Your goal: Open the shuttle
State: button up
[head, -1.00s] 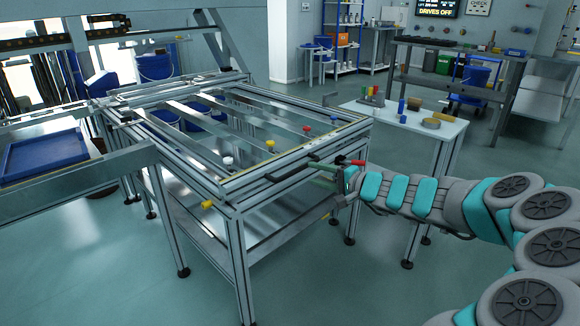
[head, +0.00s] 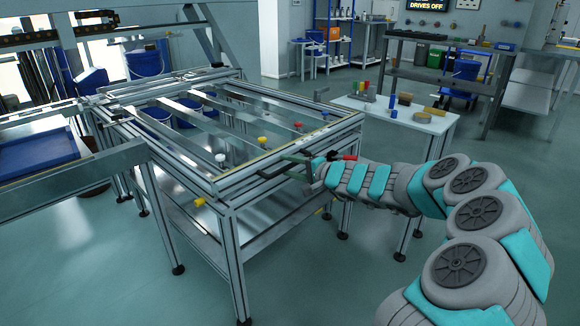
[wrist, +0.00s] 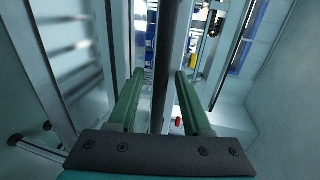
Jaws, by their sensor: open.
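The panel fixture (head: 228,200) is an aluminium frame table with several crossbars and coloured knobs on top. I cannot tell for sure which part is the shuttle. A dark bar (head: 272,171) lies along its near right edge. My gripper (head: 297,167) is at this edge, with its green fingers pointing left. In the wrist view my gripper (wrist: 160,76) is open, and a dark bar (wrist: 170,40) runs between the two fingers with gaps on both sides. A red-tipped part (head: 349,158) shows just behind the gripper. Contact with the bar cannot be made out.
A small white table (head: 425,121) with coloured blocks stands behind the fixture on the right. A bench with a blue tray (head: 45,153) is at the left. A dark workbench (head: 440,75) is farther back. The floor on the near right is clear around my arm.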

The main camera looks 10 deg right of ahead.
grip_shut()
dwell(1.3)
